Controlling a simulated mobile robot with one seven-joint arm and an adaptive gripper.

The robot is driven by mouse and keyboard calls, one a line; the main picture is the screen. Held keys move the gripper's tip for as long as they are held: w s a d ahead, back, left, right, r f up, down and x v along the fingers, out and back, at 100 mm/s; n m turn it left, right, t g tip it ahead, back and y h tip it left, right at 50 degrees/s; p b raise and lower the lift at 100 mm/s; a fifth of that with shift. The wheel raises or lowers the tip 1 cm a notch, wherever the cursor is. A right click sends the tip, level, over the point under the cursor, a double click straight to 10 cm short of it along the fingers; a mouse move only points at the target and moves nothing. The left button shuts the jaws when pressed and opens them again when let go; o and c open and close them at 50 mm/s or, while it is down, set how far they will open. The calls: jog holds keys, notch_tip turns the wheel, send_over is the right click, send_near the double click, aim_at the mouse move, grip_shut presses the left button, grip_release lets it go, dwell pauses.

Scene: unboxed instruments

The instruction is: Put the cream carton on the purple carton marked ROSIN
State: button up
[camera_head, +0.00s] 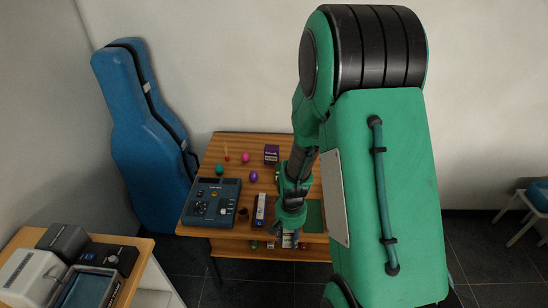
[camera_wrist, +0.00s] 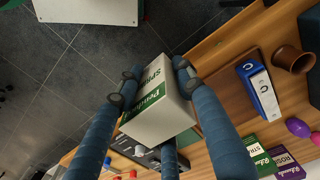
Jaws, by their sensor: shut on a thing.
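The cream carton (camera_wrist: 160,115), with a green printed panel, is held between the fingers of my gripper (camera_wrist: 155,72) in the wrist view. It looks tilted there. In the head view my gripper (camera_head: 291,215) is at the front part of the wooden table, and the carton (camera_head: 288,241) shows partly below it. The purple carton marked ROSIN (camera_head: 271,153) stands at the back of the table, away from my gripper. It also shows at the lower right of the wrist view (camera_wrist: 286,166), beside a green carton (camera_wrist: 262,159) with partly readable lettering.
A blue-and-white box (camera_head: 260,209), a brown cup (camera_head: 243,214) and a grey-blue console (camera_head: 213,202) stand left of my gripper. Several coloured egg shapes, including a purple one (camera_head: 254,176), lie farther back. A green mat (camera_head: 315,214) lies to the right.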

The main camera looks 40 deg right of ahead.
jog(key=shift+w+d+r+p, duration=1.5)
jog(key=shift+w+d, duration=2)
jog(key=shift+w, duration=1.55)
jog(key=shift+w+d+r+p, duration=1.55)
jog(key=shift+w+d, duration=2)
jog(key=shift+w, duration=1.5)
jog(key=shift+w+d+r+p, duration=1.5)
jog(key=shift+w+d, duration=2)
jog(key=shift+w, duration=1.55)
jog(key=shift+w, duration=0.1)
send_over(271, 147)
jog(key=shift+a+f, duration=0.15)
jog(key=shift+f, duration=0.55)
jog(key=shift+f, duration=1.8)
jog(key=shift+f, duration=0.15)
